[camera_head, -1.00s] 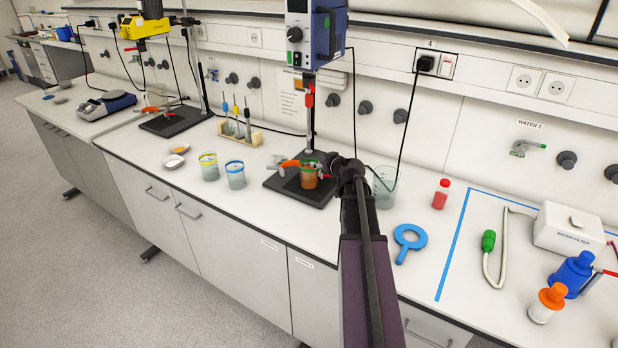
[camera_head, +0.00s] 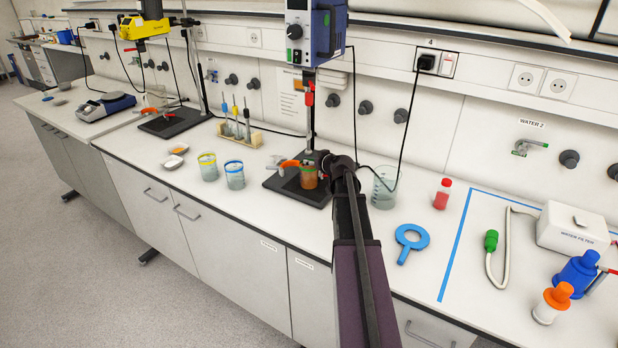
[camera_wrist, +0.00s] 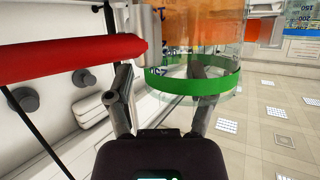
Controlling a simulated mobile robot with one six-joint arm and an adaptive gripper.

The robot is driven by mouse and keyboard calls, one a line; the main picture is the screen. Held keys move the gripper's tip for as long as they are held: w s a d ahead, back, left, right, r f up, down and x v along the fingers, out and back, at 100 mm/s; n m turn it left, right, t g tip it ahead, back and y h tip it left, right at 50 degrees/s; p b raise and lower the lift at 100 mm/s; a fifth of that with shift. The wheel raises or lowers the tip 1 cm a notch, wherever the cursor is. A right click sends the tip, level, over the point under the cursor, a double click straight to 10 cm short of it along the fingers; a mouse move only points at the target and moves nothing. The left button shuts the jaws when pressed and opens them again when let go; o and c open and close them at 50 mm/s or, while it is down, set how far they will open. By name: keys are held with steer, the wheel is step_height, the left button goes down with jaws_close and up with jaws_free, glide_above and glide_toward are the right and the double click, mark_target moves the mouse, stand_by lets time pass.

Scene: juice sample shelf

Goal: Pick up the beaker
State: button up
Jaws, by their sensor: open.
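A beaker with orange contents and a green rim band (camera_head: 309,177) stands on the black stand base (camera_head: 285,192) in the head view. In the wrist view, which looks upside down, the beaker (camera_wrist: 200,30) is close up, its green band crossing near my fingers. My gripper (camera_wrist: 160,85) is open, with one finger left of the glass and the other overlapping the green band. I cannot tell whether that finger is inside the beaker or behind it. In the head view my gripper (camera_head: 322,165) is right beside the beaker, mostly hidden by my wrist.
A red stand part (camera_wrist: 70,57) runs close to my left finger. The stand's rod (camera_head: 309,130) rises behind the beaker. A clear beaker (camera_head: 384,188) stands to the right, and two banded beakers, yellow (camera_head: 208,168) and blue (camera_head: 235,176), to the left.

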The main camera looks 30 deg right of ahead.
stand_by(0.4)
steer(key=shift+r, duration=0.1)
jaws_close()
